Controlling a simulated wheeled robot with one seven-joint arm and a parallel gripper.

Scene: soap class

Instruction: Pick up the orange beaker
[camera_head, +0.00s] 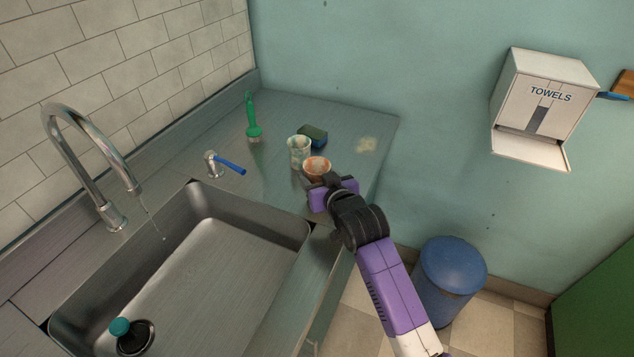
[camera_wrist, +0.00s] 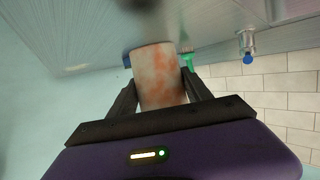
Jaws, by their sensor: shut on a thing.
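The orange beaker (camera_head: 317,166) is at the right part of the counter in the head view, with its rim upward and my gripper (camera_head: 325,181) at its near side. In the wrist view the beaker (camera_wrist: 158,76), pale with orange blotches, sits between the two dark fingers of my gripper (camera_wrist: 160,92). The fingers are shut on it. The head view does not clearly show whether its base touches the counter, since my gripper hides its lower part.
A pale greenish cup (camera_head: 299,151) stands close behind the beaker's left side. The sink (camera_head: 215,250) is at the left, with a blue-handled tap (camera_head: 228,167). A blue bin (camera_head: 451,270) stands on the floor right.

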